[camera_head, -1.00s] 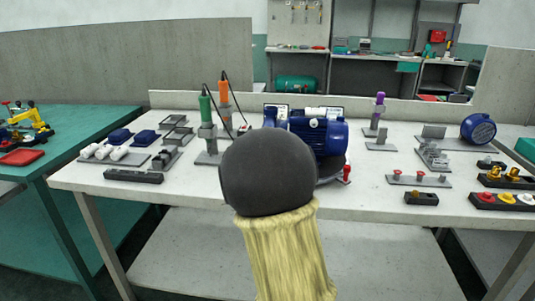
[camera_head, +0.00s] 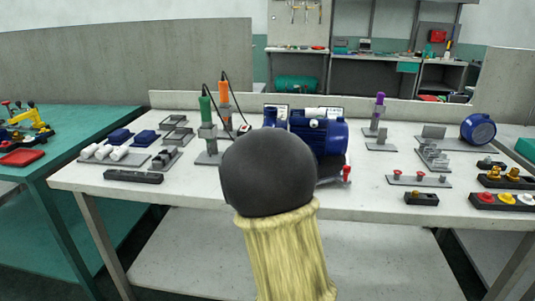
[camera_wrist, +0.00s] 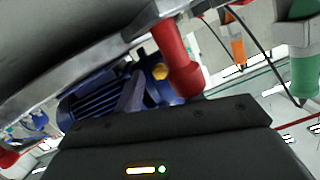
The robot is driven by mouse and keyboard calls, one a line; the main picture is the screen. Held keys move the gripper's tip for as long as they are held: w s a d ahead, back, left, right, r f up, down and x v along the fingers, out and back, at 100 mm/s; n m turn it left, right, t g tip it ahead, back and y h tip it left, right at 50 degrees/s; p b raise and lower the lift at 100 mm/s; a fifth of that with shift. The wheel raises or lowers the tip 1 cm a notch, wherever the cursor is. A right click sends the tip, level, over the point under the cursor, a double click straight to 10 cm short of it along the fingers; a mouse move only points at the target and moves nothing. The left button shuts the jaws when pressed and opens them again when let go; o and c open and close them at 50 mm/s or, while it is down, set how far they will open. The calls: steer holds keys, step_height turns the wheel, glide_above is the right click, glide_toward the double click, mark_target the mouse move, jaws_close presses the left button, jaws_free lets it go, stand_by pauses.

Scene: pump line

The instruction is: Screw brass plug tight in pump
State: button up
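The blue finned pump (camera_head: 318,133) stands at the middle of the white bench, partly behind my arm. In the wrist view the pump (camera_wrist: 100,100) is close and tilted. A small brass-coloured piece (camera_wrist: 160,71), probably the brass plug, shows at the pump beside a red handle (camera_wrist: 178,60); how deep it sits cannot be told. The dark housing of my gripper (camera_wrist: 160,125) fills the bottom of the wrist view, close to the pump. Its fingertips are not clearly seen, so its opening and any hold on the plug cannot be told.
A red handle (camera_head: 346,173) stands by the pump's right side. Green (camera_head: 206,112) and orange (camera_head: 223,92) corded tools stand left of it. A rack with brass pieces (camera_head: 505,182) is at the right.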

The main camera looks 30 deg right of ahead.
steer(key=n+p, duration=0.1)
steer(key=p, duration=0.2)
steer(key=shift+r+g, duration=0.2)
steer(key=shift+g, duration=0.1)
steer(key=shift+f+b, duration=0.3)
steer(key=shift+b, duration=0.1)
steer(key=shift+c, duration=0.5)
steer(key=shift+s+d, duration=0.1)
jaws_close()
steer(key=shift+d+f+m+b, duration=0.1)
steer(key=shift+f+m+b, duration=0.2)
steer(key=shift+b, duration=0.65)
steer(key=m+b, duration=0.1)
steer(key=b, duration=0.2)
steer(key=shift+m, duration=0.4)
steer(key=shift+s+r+t+y+b, duration=0.1)
steer(key=shift+r+t+y+b, duration=0.05)
steer(key=shift+t+y+b, duration=0.2)
